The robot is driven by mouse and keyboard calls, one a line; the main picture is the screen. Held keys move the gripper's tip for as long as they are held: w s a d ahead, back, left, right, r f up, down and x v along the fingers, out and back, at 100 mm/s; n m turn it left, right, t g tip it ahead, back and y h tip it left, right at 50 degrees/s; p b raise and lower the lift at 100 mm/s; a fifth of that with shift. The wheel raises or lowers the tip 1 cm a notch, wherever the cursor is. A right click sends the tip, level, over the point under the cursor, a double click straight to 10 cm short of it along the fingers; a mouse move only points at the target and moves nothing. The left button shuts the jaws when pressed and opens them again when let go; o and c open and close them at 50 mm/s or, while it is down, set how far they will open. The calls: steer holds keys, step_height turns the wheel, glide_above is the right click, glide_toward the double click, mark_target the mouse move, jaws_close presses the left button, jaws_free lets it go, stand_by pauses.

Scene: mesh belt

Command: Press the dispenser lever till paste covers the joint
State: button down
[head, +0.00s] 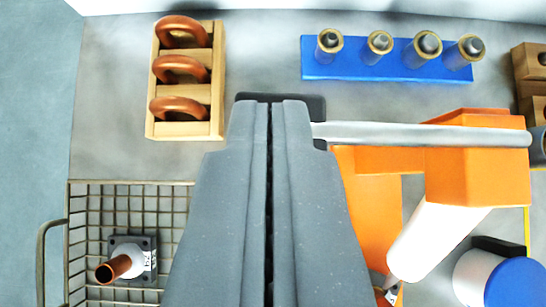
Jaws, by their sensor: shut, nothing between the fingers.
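The orange dispenser (475,165) stands at the right, with a white cartridge (430,238) whose nozzle slants down to the lower left. Its grey lever (420,133) runs left from the dispenser to a dark end pad (318,106). My gripper (269,103) is shut and empty, its fingertips over the pad; I cannot tell whether they touch it. A copper-coloured part, perhaps the joint (381,298), shows just below the nozzle tip at the bottom edge. My gripper hides part of it, and I cannot tell how much paste is on it.
A wooden rack with copper bends (215,128) stands at the back left. A blue strip (316,72) holds several brass fittings at the back. A blue-and-white cylinder (482,275) is at the lower right.

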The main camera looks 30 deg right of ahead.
steer(key=w+d+r+v, duration=0.1)
steer(key=d+v, duration=0.1)
steer(key=v, duration=1)
steer(key=shift+s+r+b, duration=0.2)
steer(key=shift+r+b, duration=0.25)
steer(key=shift+r, duration=0.2)
stand_by(0.7)
steer(key=shift+s+d+r+m+t+y+b, duration=0.35)
steer(key=shift+d+y+b, duration=0.25)
steer(key=shift+d, duration=0.2)
steer(key=shift+s+d+r+m+t+y+b, duration=0.3)
steer(key=shift+s+d+y+b, duration=0.2)
steer(key=shift+d+b, duration=0.25)
steer(key=shift+s+d+r+m+t+y+b, duration=0.25)
steer(key=shift+s+d+m+t+y+b, duration=0.1)
steer(key=shift+d+y+b, duration=0.4)
steer(key=shift+w, duration=0.1)
